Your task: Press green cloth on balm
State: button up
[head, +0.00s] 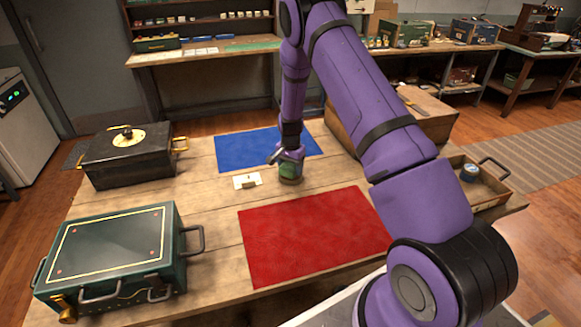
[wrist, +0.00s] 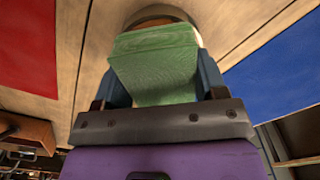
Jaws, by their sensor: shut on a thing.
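My gripper (head: 286,157) points down over the middle of the table, between the blue and red mats. It is shut on a green cloth (wrist: 155,65), a thick folded pad held between the two fingers in the wrist view. The cloth also shows in the head view (head: 289,169). A small round tin, which looks like the balm (head: 291,180), stands upright on the bare wood right under the cloth. In the wrist view its rim and brownish top (wrist: 157,13) show beyond the cloth. The cloth seems to touch the tin, but it hides most of the tin's top.
A red mat (head: 315,235) lies in front and a blue mat (head: 245,150) behind. A black box (head: 125,160) and green case (head: 115,250) stand left. A wooden tray (head: 490,190) with a small tin (head: 470,172) is right.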

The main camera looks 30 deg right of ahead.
aim_at(290, 165)
jog(key=shift+f, duration=0.55)
dwell(1.4)
jog(key=shift+r, duration=3.55)
